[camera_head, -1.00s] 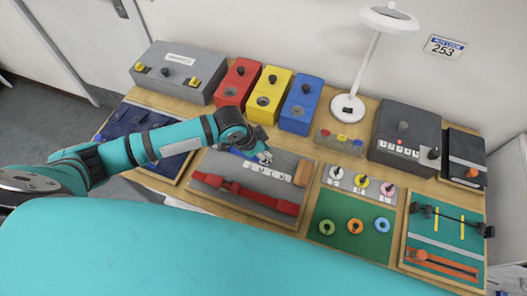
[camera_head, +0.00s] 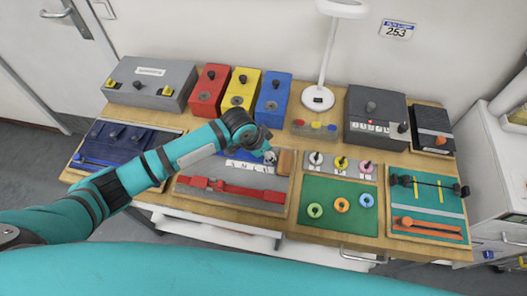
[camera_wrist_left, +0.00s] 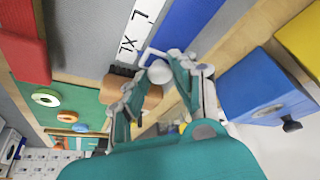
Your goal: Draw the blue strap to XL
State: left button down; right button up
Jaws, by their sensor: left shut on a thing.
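The blue strap (camera_wrist_left: 183,28) lies beside a white size strip (camera_wrist_left: 136,32) on a grey board (camera_head: 233,201). In the left wrist view the strip's L and XL marks show. My left gripper (camera_wrist_left: 160,75) is shut on a pale round knob (camera_wrist_left: 160,71) at the strap's end. A white bracket by the knob reaches toward the strip, close to its XL end. In the head view my left gripper (camera_head: 270,157) is at the right end of the size strip (camera_head: 250,167) and hides most of the blue strap. My right gripper is in neither view.
A brown block (camera_head: 285,162) stands close to the right of my left gripper. A red strap (camera_head: 230,188) lies in front on the same board. Red, yellow and blue boxes (camera_head: 273,95) stand behind. A green mat (camera_head: 325,190) with rings lies to the right.

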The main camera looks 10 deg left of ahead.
pick_arm(q)
jog(key=c, duration=1.5)
grip_release()
jog(key=shift+o, duration=1.2)
jog(key=shift+a, duration=0.1)
jog(key=shift+o, duration=1)
jog(key=shift+r, duration=0.2)
jog(key=v, duration=1.1)
jog(key=shift+a+r, duration=0.2)
jog(key=shift+r, duration=0.05)
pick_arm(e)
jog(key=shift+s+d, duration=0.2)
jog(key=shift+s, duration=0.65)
pick_arm(q)
jog(key=shift+s+f, duration=0.1)
jog(key=shift+s, duration=0.1)
